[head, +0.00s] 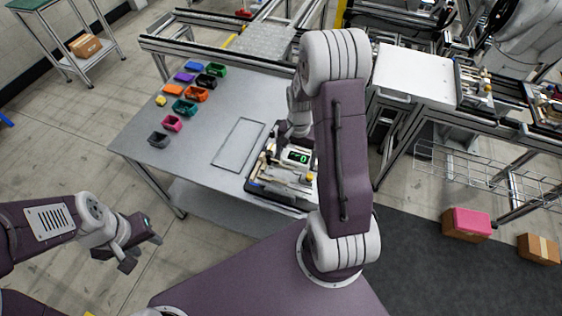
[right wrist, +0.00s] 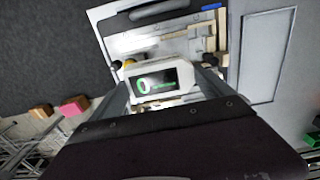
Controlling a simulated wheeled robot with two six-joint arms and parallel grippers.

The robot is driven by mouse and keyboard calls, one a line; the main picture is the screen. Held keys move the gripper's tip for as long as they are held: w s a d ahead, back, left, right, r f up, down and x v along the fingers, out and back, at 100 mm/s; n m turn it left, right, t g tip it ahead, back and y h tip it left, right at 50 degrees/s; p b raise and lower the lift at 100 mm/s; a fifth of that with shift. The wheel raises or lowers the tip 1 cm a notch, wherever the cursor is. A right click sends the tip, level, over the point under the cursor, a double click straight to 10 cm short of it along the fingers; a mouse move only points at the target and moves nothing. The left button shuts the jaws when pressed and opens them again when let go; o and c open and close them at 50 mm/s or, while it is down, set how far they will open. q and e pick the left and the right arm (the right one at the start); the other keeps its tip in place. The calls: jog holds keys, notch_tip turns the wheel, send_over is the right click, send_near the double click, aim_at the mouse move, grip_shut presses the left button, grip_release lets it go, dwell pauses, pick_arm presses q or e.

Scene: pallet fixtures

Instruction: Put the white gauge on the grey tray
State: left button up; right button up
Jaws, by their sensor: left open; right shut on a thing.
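The white gauge (head: 297,156), with a dark screen and green digits, is at the crowded dark fixture case (head: 262,188) on the table. My right gripper (right wrist: 166,84) is shut on the gauge (right wrist: 160,70), with a finger on each side in the right wrist view. I cannot tell whether the gauge is clear of the case. A flat grey rectangle with a dark outline, seemingly the grey tray (head: 239,144), lies bare left of the case; it also shows in the right wrist view (right wrist: 265,55). My left gripper (head: 143,252) is open and empty, away from the table.
Several small coloured bins (head: 185,106) stand at the table's (head: 150,125) left and back. My right arm covers the table's right end. A pink box (head: 466,223) and a cardboard box (head: 540,248) are at the right.

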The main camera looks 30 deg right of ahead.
jog(key=s+d+r, duration=0.3)
jog(key=d, duration=0.1)
jog(key=shift+s+d+r+b, duration=0.25)
jog(key=shift+d+b, duration=0.1)
jog(key=shift+b, duration=0.05)
